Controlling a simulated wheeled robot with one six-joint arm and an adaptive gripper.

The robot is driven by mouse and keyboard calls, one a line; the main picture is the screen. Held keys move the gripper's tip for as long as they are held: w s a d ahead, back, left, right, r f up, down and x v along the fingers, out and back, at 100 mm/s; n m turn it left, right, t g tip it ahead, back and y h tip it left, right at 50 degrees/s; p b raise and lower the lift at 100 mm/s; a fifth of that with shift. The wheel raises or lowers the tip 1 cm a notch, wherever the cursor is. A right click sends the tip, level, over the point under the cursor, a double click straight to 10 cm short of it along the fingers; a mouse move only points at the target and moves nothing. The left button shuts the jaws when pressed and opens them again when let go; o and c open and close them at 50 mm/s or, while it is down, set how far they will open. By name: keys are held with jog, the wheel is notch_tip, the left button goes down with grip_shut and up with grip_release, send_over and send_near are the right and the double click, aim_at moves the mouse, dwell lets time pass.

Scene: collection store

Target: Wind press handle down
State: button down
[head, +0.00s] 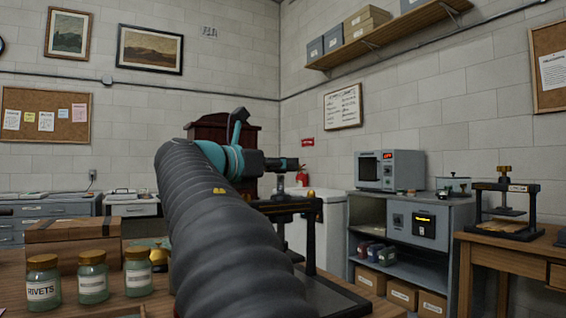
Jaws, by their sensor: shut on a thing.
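A dark press (311,240) stands on the wooden table in front of me, with a black crossbar and post. My ribbed arm covers much of its left side and base. My gripper (288,164) is above the crossbar, at the top of the press screw, pointing right. It is shut on the press handle, which is mostly hidden by the dark jaws. The handle's exact angle cannot be made out. The press plate and whatever lies under it are hidden behind my arm.
Several glass jars (90,279), one labelled RIVETS, and a wooden box (72,243) stand left of my arm. A second press (506,205) stands on a wooden bench at right. A grey shelf unit (400,262) holds boxes. Open space shows above the press.

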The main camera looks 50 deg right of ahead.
jog(key=g+p, duration=0.1)
jog(key=m+g+p, duration=0.1)
jog(key=p, duration=0.1)
jog(key=shift+r+m+g+y, duration=0.3)
jog(key=shift+r+g, duration=0.1)
jog(key=m+g+p, duration=0.1)
jog(key=g+p, duration=0.1)
jog(key=shift+y+p, duration=0.4)
jog(key=m+g, duration=0.1)
jog(key=m+g+y, duration=0.1)
jog(key=g, duration=0.1)
jog(key=shift+s+f+m+y+p, duration=0.1)
jog(key=shift+f+m+y+p, duration=0.2)
jog(key=shift+f+p, duration=0.1)
jog(key=shift+s+m+g+y, duration=0.1)
jog(key=shift+m+g+y, duration=0.75)
jog(key=shift+g, duration=0.35)
jog(key=shift+a+m+g, duration=0.1)
jog(key=shift+m+g, duration=0.15)
jog(key=shift+g, duration=0.05)
jog(key=c, duration=1)
grip_release()
